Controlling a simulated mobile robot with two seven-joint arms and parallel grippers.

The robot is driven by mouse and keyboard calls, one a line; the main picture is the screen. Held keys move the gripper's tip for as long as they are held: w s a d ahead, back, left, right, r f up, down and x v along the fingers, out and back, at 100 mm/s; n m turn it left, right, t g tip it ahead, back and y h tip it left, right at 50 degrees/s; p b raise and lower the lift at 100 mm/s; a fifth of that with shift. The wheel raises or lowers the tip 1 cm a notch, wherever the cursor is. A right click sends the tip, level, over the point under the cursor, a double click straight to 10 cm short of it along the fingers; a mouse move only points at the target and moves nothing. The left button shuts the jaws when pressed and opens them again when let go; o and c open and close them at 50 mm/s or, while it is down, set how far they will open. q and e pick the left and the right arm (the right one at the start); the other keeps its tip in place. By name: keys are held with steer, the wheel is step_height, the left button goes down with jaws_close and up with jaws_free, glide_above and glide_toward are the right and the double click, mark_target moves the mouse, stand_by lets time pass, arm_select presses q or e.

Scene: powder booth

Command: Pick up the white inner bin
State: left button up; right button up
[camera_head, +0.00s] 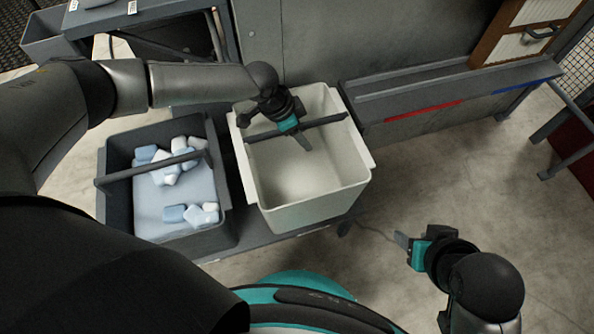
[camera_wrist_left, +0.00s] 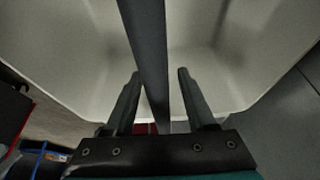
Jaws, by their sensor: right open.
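The white inner bin (camera_head: 318,209) is an empty, open-topped box in the middle of the head view, with a dark bar handle (camera_head: 328,121) across its top. It also fills much of the left wrist view (camera_wrist_left: 70,50). My left gripper (camera_head: 300,138) is over the bin at the handle. In the left wrist view my left gripper (camera_wrist_left: 155,85) is open, with the handle bar (camera_wrist_left: 147,45) running between its two fingers. There is a visible gap beside the right finger; contact with the left finger is unclear. My right gripper (camera_head: 404,248) is open and empty, right of the bin.
A dark grey bin (camera_head: 222,232) with its own bar handle stands just left, holding several white and pale blue pieces (camera_head: 170,160). A grey ledge with red and blue strips (camera_head: 425,108) lies to the right. Grey panels stand behind. Floor at right (camera_head: 465,185) is clear.

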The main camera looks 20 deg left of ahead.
arm_select(q)
jaws_close()
stand_by(1.2)
